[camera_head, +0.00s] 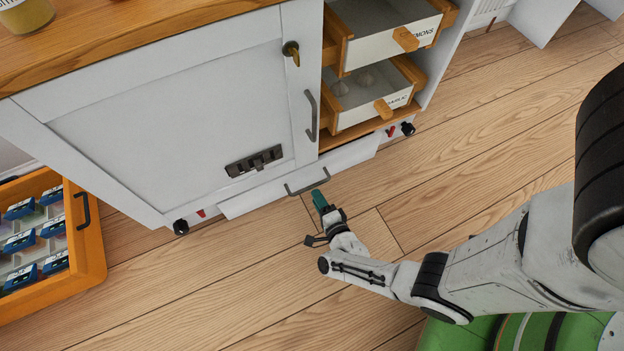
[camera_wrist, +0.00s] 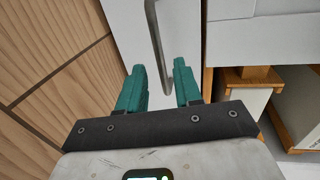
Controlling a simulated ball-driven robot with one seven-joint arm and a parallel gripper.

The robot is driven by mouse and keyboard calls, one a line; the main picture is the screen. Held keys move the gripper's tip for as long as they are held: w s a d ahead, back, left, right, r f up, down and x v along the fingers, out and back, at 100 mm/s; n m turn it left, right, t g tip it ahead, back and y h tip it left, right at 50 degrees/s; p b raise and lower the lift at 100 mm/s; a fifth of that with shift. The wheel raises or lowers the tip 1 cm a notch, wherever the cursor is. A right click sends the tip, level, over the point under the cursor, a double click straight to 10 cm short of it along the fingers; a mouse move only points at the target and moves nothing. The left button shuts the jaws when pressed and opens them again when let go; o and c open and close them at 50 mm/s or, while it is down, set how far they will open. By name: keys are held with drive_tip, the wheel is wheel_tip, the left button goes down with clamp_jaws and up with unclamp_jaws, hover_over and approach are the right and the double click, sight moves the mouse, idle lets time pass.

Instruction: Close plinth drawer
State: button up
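The plinth drawer (camera_head: 345,158) is the long low white front at the foot of the white cabinet. It stands out from the plinth, partly open. Its grey bar handle (camera_head: 307,183) faces my gripper. In the wrist view the white front (camera_wrist: 122,22) and the handle (camera_wrist: 156,40) lie ahead.
Two open drawers (camera_head: 372,112) with wooden knobs stick out above at the right. An orange drawer (camera_head: 88,240) with blue-labelled packs stands open at the left. The cabinet door (camera_head: 180,120) is above the plinth. The wooden floor (camera_head: 230,290) in front is clear.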

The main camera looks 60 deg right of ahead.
sight(310, 187)
drive_tip(key=b+x, duration=0.2)
drive_tip(key=x, duration=0.4)
drive_tip(key=shift+w+f, duration=0.1)
clamp_jaws()
idle(0.5)
